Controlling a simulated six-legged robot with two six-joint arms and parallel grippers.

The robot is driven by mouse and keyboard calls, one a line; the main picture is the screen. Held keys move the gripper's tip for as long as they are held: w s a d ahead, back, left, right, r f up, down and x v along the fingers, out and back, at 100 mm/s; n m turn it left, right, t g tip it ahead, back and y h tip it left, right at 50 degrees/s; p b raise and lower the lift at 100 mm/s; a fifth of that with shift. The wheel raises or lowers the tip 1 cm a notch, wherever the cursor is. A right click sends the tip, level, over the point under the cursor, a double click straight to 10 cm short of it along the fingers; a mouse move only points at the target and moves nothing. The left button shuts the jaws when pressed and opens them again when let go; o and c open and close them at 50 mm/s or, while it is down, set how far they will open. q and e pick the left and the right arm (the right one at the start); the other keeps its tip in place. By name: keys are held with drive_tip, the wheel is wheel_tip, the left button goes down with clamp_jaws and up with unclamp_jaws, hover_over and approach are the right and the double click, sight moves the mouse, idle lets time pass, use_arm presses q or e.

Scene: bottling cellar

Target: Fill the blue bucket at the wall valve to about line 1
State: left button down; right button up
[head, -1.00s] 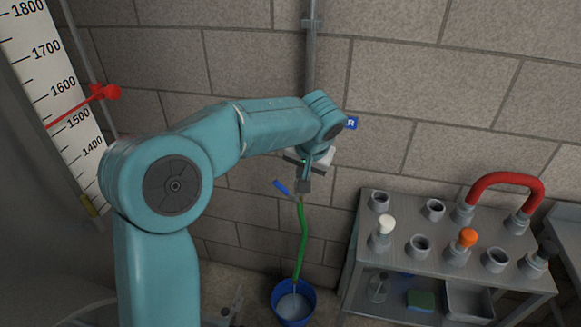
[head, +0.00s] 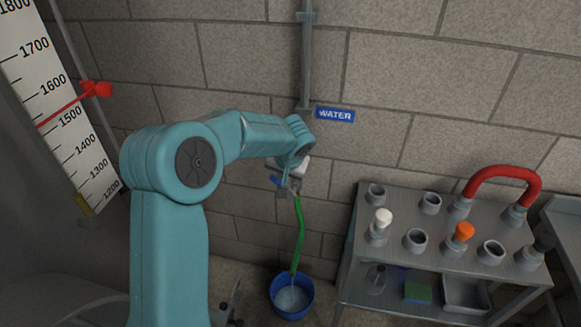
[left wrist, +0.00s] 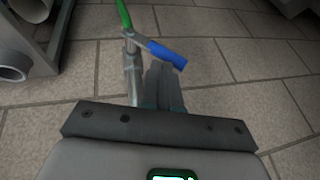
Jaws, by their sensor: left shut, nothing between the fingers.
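The blue bucket (head: 293,306) stands on the floor by the wall, with pale liquid (head: 291,298) inside; I cannot read any line in it. A green hose (head: 299,235) hangs from the wall valve down to the bucket, with a thin pale streak at its lower end. My left gripper (head: 286,181) is at the valve, beside its blue lever (head: 275,180). In the left wrist view, my left fingers (left wrist: 160,72) are shut and empty, close to the lever (left wrist: 167,54) and the grey valve pipe (left wrist: 132,75). The lever lies crosswise to this pipe; contact is unclear. My right gripper is out of view.
A blue WATER sign (head: 335,114) is on the wall beside a vertical pipe (head: 307,60). A metal rack (head: 395,240) with several ports, a red hose (head: 503,174) and a green sponge (head: 417,292) stands right of the bucket. A tank scale (head: 70,130) stands at left.

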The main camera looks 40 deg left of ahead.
use_arm(q)
drive_tip(key=shift+a+f, duration=0.25)
drive_tip(key=shift+f, duration=0.1)
